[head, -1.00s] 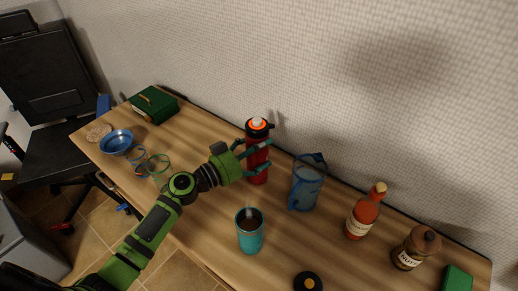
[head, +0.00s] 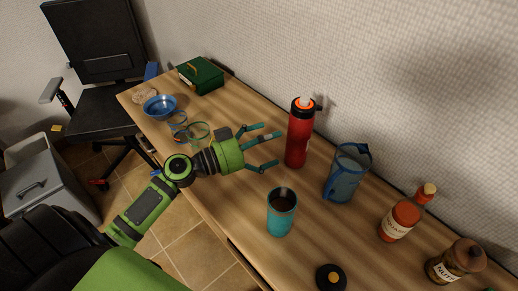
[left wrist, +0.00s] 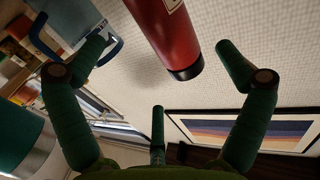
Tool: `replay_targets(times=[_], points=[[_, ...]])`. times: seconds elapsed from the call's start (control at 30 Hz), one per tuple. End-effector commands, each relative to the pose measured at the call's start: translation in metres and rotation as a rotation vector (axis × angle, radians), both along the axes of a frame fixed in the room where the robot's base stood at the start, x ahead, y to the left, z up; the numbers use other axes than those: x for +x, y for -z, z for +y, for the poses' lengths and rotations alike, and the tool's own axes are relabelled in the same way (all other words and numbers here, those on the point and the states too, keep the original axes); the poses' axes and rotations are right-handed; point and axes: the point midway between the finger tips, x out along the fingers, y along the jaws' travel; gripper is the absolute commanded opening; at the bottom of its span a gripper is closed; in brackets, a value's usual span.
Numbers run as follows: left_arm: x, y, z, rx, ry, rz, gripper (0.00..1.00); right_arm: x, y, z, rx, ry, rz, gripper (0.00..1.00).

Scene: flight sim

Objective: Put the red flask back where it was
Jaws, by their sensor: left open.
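The red flask (head: 299,138) stands upright on the wooden table (head: 240,215) near the wall, with a black and orange top. It also shows in the left wrist view (left wrist: 165,32), beyond the fingertips. My left gripper (head: 277,147) is open and empty, just left of the flask, its fingers pointing toward it with a gap between. In the left wrist view the spread fingers (left wrist: 160,75) hold nothing. My right gripper is not in view.
A teal cup (head: 281,212) with dark contents stands in front of the flask. A blue pitcher (head: 346,174) is close to its right.

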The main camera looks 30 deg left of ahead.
Motion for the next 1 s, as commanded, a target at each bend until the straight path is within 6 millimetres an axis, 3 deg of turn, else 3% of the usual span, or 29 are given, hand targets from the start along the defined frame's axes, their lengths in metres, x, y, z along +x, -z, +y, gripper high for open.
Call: replay_targets(times=[0.27, 1.0], points=[[-0.022, 0.001, 0.017, -0.001, 0.000, 0.001, 1.00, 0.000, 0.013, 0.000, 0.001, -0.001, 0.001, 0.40], [-0.023, -0.001, 0.018, -0.001, 0.000, 0.000, 1.00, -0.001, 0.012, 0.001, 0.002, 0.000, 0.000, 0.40]])
